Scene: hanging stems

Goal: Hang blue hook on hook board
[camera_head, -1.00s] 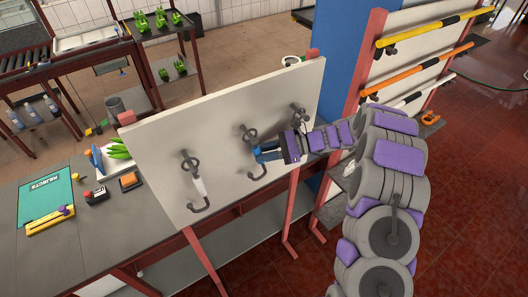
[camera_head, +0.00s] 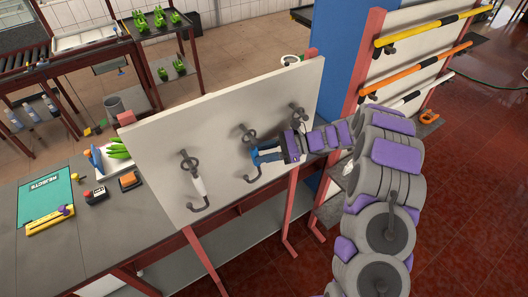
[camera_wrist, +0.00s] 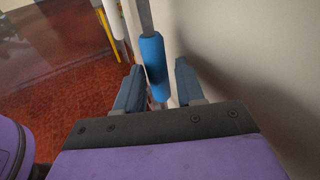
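The hook board (camera_head: 225,120) is a large pale upright panel with several dark ring-like mounts. The blue hook (camera_wrist: 153,65) has a blue sleeve on a grey stem and stands upright close to the board in the wrist view. In the head view its curved lower end (camera_head: 253,175) shows below the middle mount (camera_head: 249,136). Whether its top is caught on that mount cannot be made out. My gripper (camera_head: 264,156) is at the sleeve. In the wrist view its blue fingers (camera_wrist: 160,88) stand either side of the sleeve, with gaps, so it looks open.
A white-sleeved hook (camera_head: 198,185) hangs at the board's left mount. Another mount (camera_head: 298,112) is at the right, close to my arm. A rack with yellow, orange and white bars (camera_head: 425,60) stands behind. A grey bench (camera_head: 100,230) lies left of the board.

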